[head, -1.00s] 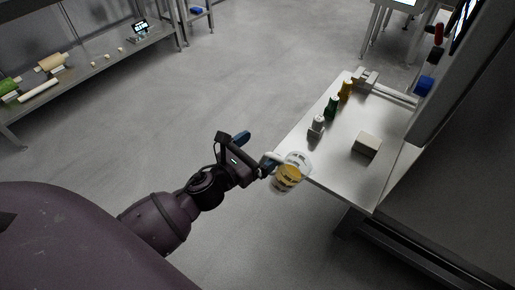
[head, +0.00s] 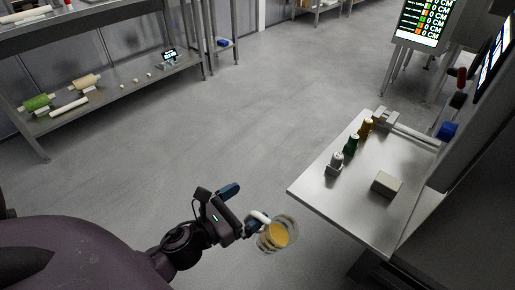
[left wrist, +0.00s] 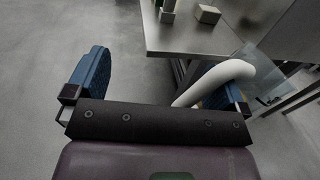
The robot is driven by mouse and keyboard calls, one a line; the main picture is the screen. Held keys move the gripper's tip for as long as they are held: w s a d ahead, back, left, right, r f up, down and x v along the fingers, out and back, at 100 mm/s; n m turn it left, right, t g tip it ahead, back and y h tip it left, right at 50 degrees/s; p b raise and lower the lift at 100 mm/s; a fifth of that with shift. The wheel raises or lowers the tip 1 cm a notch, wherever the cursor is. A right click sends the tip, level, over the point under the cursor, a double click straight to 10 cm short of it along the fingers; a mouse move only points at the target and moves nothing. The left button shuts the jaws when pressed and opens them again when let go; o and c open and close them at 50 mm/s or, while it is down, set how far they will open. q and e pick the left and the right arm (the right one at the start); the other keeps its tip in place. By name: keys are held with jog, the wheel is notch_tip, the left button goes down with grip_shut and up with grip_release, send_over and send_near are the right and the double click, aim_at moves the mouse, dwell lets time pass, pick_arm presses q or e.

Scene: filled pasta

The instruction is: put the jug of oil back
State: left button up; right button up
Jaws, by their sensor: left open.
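The jug of oil (head: 278,236) is clear with yellow oil and a white handle. In the head view it shows below the near left corner of the metal table (head: 312,192), against the floor. My left gripper (head: 243,208) is open, with its blue fingers spread, just left of the jug. In the left wrist view the jug's white handle (left wrist: 218,78) passes beside the right finger of my left gripper (left wrist: 163,85), with the left finger well apart from it. My right gripper is not in view.
A shelf (head: 100,95) with rolls is far left. Open floor lies between.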

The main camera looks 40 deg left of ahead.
pick_arm(q)
jog(key=shift+s+a, duration=0.15)
jog(key=shift+s, duration=0.45)
grip_shut()
dwell(0.3)
